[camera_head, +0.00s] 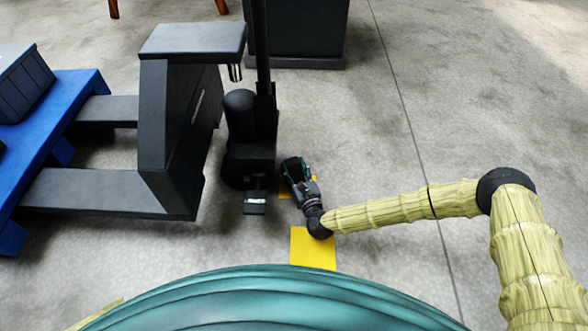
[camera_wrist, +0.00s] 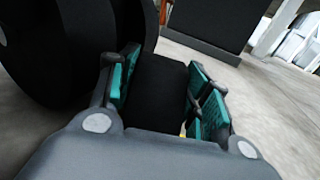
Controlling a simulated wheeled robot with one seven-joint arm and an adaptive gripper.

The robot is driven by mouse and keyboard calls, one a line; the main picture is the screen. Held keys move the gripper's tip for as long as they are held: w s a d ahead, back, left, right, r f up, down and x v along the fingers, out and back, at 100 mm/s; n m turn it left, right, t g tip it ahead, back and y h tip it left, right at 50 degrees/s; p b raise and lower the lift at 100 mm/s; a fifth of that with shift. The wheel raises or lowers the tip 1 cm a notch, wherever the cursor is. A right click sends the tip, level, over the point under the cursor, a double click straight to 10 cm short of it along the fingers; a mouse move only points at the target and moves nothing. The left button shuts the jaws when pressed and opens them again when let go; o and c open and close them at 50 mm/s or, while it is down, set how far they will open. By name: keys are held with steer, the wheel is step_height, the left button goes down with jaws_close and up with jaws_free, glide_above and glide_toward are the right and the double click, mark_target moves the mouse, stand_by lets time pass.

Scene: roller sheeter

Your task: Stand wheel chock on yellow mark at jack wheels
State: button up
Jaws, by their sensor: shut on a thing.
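The black wheel chock (camera_wrist: 155,92) is between the teal-padded fingers of my gripper (camera_wrist: 160,88), which is shut on it. In the head view my gripper (camera_head: 297,172) is low over the floor, just right of the jack's black wheels (camera_head: 248,165). A yellow mark (camera_head: 284,188) shows partly beneath the gripper, which hides much of it. In the wrist view a large dark wheel (camera_wrist: 70,50) is close on the left of the fingers. I cannot tell whether the chock touches the floor or the wheel.
A second yellow patch (camera_head: 313,248) lies nearer me. A dark cabinet (camera_head: 300,30) stands behind. The floor to the right is clear.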

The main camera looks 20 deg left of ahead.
steer(key=shift+f, duration=0.15)
steer(key=o, duration=1.6)
